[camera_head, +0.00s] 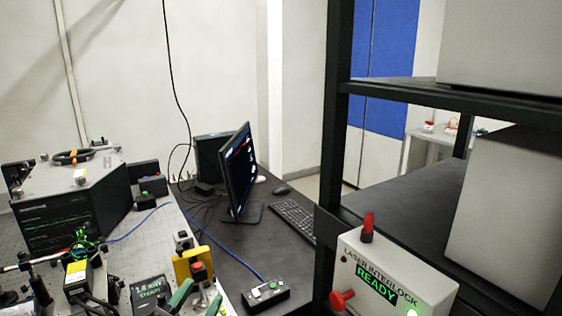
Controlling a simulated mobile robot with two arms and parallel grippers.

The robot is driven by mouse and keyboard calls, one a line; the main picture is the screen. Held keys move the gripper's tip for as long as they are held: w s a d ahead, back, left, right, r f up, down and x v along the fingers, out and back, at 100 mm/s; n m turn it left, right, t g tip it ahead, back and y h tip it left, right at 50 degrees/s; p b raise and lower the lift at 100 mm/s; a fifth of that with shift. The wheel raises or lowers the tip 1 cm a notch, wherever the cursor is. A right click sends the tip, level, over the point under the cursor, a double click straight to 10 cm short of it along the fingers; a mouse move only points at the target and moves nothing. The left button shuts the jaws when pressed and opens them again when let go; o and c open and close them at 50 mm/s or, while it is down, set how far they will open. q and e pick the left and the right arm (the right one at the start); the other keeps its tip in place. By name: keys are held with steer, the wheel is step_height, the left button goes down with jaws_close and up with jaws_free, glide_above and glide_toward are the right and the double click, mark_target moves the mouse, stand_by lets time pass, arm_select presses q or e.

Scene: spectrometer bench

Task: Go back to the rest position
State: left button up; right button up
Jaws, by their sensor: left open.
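My left gripper (197,298) shows at the bottom edge, left of centre. Its two green-tipped fingers are apart, so it is open. A small post with a red top (198,271) and a yellow bracket (190,262) stand just above the fingers in the picture. I cannot tell whether the fingers touch them. Most of the left arm is cut off by the lower edge. My right gripper is not in view.
The optical bench (140,232) carries a black instrument box (62,218), several mounts and a power readout (149,291). A black control box (265,296) with a blue cable sits right of the gripper. A monitor (238,172), keyboard (292,220) and laser interlock box (385,282) stand further right.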

arm_select(q)
steer(key=s+a+f+n+g+y, duration=0.25)
steer(key=f+n+y, duration=0.2)
steer(key=f, duration=0.25)
steer(key=s+a+f+n+g+y, duration=0.25)
steer(key=a+f+g+y, duration=0.2)
steer(key=f, duration=0.25)
steer(key=s+f+g, duration=1)
steer(key=s+f, duration=0.2)
steer(key=s, duration=0.4)
step_height(320, 180, down, 28)
steer(key=s+g, duration=0.1)
steer(key=s, duration=0.1)
steer(key=s+a+f, duration=0.1)
steer(key=s+f, duration=0.6)
steer(key=s+a+f+g, duration=0.1)
steer(key=s+a+f, duration=0.1)
steer(key=s+f, duration=0.5)
steer(key=shift+s+a, duration=0.25)
steer(key=shift+s, duration=0.25)
